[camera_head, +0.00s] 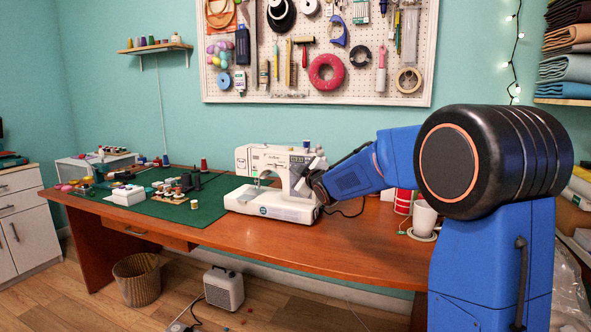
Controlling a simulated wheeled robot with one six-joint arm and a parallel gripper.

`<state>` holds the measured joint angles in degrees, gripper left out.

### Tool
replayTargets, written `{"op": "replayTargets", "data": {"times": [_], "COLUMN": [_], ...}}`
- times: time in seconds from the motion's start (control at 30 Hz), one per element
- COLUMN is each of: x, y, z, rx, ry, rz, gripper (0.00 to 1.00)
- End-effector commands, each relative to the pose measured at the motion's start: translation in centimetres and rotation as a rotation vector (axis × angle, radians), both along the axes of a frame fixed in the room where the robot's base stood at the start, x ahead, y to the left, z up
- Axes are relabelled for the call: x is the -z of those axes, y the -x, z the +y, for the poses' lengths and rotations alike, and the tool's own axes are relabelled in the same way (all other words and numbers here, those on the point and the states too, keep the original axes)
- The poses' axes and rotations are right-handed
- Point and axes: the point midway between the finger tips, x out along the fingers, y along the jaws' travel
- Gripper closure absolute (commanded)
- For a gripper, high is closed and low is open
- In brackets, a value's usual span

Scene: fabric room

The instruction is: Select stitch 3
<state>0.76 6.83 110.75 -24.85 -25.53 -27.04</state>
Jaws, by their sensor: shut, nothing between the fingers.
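The white sewing machine (262,208) stands on the wooden desk with its column at its right end. My gripper (304,172) is at the right end of the machine, in front of its column, and is shut with nothing in it. It covers part of the column. The stitch selector and its numbers cannot be made out at this size, and I cannot tell whether the gripper touches the machine.
A green cutting mat (200,212) with thread spools and a white box (128,195) lies left of the machine. The desk's front strip (330,246) is clear.

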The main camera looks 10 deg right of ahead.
Motion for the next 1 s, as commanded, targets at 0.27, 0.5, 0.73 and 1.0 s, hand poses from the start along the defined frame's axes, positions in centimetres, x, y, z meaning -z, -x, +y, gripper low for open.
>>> {"op": "replayTargets", "data": {"times": [0.27,0.5,0.73,1.0], "x": [-0.1,0.0,0.0,-0.1], "y": [0.9,1.1,1.3,3.1], "z": [0.6,0.8,1.0,2.2], "rx": [-0.001,0.0,0.0,-0.001], "ry": [0.0,0.0,0.0,0.0], "rz": [-0.001,0.0,0.0,-0.001], "gripper": [1.0,1.0,1.0,1.0]}}
